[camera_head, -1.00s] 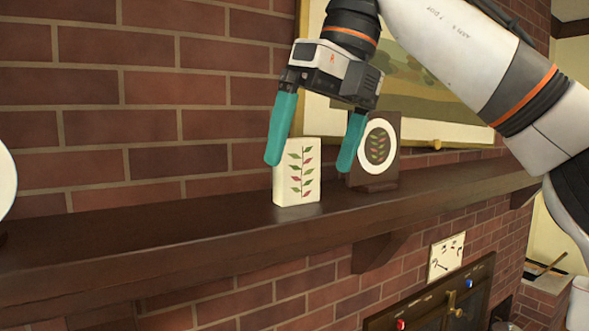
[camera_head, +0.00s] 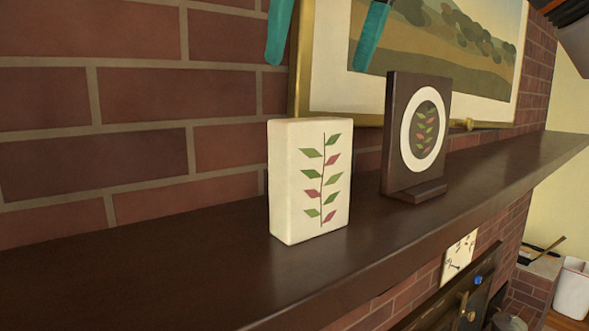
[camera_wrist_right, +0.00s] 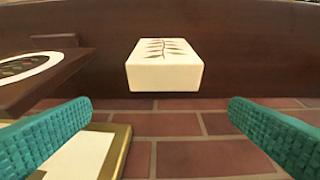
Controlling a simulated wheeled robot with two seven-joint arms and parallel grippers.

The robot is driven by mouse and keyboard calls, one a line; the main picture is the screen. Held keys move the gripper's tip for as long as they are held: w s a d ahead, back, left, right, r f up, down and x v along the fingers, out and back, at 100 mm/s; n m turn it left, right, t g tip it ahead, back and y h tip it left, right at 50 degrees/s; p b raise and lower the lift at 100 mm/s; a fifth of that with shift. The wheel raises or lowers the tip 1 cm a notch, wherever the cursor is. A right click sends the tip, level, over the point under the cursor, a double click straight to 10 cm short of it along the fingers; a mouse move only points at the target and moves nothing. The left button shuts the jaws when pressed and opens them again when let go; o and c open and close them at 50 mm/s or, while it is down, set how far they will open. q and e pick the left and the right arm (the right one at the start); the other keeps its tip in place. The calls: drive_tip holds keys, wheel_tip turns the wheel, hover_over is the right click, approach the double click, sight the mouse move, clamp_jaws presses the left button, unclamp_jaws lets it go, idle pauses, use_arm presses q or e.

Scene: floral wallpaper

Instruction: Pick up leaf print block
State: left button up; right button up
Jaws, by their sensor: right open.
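The leaf print block (camera_head: 308,185) is a cream upright block with green and red leaves on a stem, standing on the dark wooden mantel. My right gripper (camera_head: 324,48) is open and empty, with teal fingers showing at the top edge of the head view, above the block; the rest of it is out of frame. In the right wrist view the block (camera_wrist_right: 165,66) lies beyond and between the two open fingers (camera_wrist_right: 160,135), apart from both. My left gripper is not in view.
A dark plaque with a white ring and leaf design (camera_head: 397,130) stands on the mantel (camera_head: 150,265) right of the block. A framed landscape picture (camera_head: 335,95) and brick wall are behind. The mantel is bare left of the block.

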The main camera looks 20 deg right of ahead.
sight(313, 119)
drive_tip(key=f, duration=0.1)
drive_tip(key=s+f+b, duration=0.1)
drive_tip(key=f, duration=0.2)
drive_tip(key=shift+s+a+f+b, duration=0.25)
drive_tip(key=shift+s+a+b, duration=0.05)
drive_tip(key=shift+a, duration=0.05)
drive_tip(key=w+f, duration=0.1)
drive_tip(key=w, duration=0.1)
drive_tip(key=shift+w+f, duration=0.3)
drive_tip(key=shift+f, duration=0.1)
drive_tip(key=x, duration=0.1)
drive_tip(key=p+x, duration=0.1)
drive_tip(key=shift+s+f+p, duration=0.1)
drive_tip(key=shift+f+p, duration=0.2)
drive_tip(key=shift+f, duration=0.55)
drive_tip(key=shift+w+a+f, duration=0.15)
drive_tip(key=shift+w+f, duration=0.1)
drive_tip(key=shift+w, duration=0.05)
drive_tip(key=shift+s, duration=0.1)
drive_tip(key=c, duration=0.8)
drive_tip(key=shift+r, duration=0.1)
drive_tip(key=shift+c, duration=1.3)
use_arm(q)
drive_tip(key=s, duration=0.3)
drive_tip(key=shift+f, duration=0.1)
